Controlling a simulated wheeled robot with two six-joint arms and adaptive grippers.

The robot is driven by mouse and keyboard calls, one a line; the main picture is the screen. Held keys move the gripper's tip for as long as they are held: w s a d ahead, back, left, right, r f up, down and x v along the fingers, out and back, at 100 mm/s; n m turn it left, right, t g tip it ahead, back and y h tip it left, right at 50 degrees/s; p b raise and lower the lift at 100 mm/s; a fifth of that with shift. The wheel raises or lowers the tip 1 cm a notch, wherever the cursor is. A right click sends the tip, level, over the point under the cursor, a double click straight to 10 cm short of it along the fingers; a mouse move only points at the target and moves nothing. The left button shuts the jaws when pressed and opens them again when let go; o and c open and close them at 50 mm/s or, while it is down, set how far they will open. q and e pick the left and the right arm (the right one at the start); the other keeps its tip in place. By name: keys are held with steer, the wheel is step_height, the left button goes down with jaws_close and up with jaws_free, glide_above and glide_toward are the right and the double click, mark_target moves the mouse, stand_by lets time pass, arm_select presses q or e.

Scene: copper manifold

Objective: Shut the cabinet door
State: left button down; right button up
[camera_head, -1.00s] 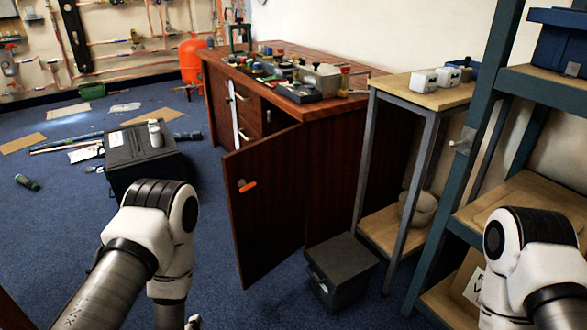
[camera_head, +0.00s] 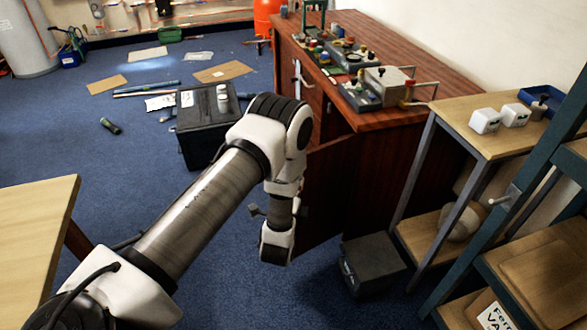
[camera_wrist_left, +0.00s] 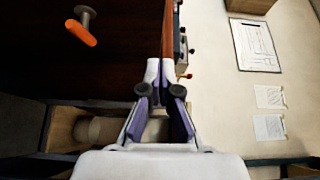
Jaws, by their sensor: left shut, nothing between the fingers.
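The dark wood cabinet (camera_head: 388,180) stands right of centre in the head view. In the left wrist view, a dark panel, apparently the door (camera_wrist_left: 120,50), fills the upper left, with an orange-ended handle (camera_wrist_left: 82,33). My left gripper (camera_wrist_left: 160,75) is shut and empty, its fingertips close to the panel's brown edge. Whether they touch it is unclear. In the head view the left fingers are hidden behind my wrist. My right gripper is out of view.
A black box (camera_head: 195,155) stands on the blue carpet left of the arm. A dark box (camera_head: 372,268) sits on the floor right of the door. A wooden-topped stand (camera_head: 475,130) is beside the cabinet. A table corner (camera_head: 40,205) is at left.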

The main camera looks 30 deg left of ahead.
arm_select(q)
steer(key=w+a, duration=0.4)
steer(key=shift+w, duration=0.1)
steer(key=shift+w+a, duration=0.15)
steer(key=shift+a, duration=0.15)
